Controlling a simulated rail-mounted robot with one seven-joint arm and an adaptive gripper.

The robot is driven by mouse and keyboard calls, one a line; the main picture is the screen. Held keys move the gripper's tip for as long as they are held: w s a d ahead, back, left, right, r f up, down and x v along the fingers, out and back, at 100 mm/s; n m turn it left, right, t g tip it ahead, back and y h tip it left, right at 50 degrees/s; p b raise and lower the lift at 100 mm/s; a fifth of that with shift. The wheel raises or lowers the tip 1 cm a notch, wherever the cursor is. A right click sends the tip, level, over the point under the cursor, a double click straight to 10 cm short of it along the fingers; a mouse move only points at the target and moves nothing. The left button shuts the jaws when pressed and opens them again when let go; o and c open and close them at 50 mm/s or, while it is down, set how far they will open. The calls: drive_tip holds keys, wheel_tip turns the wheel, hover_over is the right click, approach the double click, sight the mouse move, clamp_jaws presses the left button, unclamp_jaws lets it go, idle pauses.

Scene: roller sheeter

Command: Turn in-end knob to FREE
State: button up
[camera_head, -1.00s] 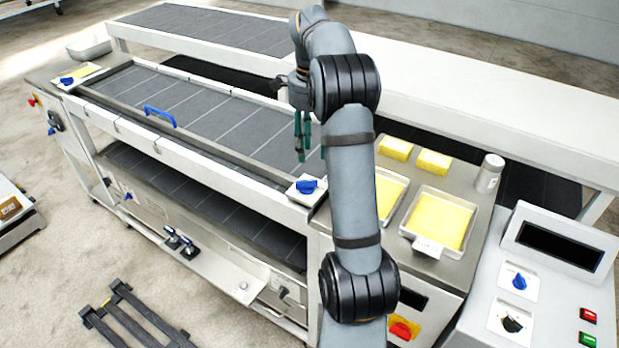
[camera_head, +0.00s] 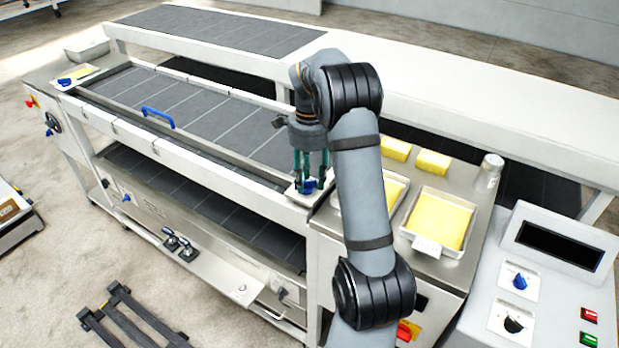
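A blue knob (camera_head: 309,184) sits on a small white plate (camera_head: 296,195) at the near right end of the sheeter's grey bed. My gripper (camera_head: 311,180) points down right over this knob. Its teal fingers are apart, with their tips at about the knob's height and partly covering it. Whether they touch the knob cannot be told. A second blue knob (camera_head: 65,81) sits on a similar plate with a yellow label at the far left end. The labels on the plates are too small to read, and the near plate is partly hidden by my fingers.
Trays of yellow slabs (camera_head: 440,222) and a metal canister (camera_head: 488,171) stand on the counter at right. A control console (camera_head: 545,270) with a blue knob and buttons stands further right.

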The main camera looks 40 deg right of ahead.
drive_tip(key=shift+c, duration=0.6)
drive_tip(key=c, duration=0.7)
clamp_jaws()
drive_tip(key=n, duration=0.4)
drive_tip(key=shift+w+d+n, duration=0.15)
drive_tip(key=shift+w+n, duration=0.05)
drive_tip(key=shift+n, duration=0.2)
drive_tip(key=n, duration=0.4)
drive_tip(key=shift+w+r+n+p, duration=0.1)
drive_tip(key=shift+w+n+p, duration=0.1)
drive_tip(key=shift+n+p, duration=0.15)
drive_tip(key=n, duration=0.3)
drive_tip(key=n+p, duration=0.1)
drive_tip(key=shift+w, duration=0.25)
drive_tip(key=shift+w+n+p, duration=0.15)
drive_tip(key=shift+n+p, duration=0.3)
drive_tip(key=shift+n, duration=1.8)
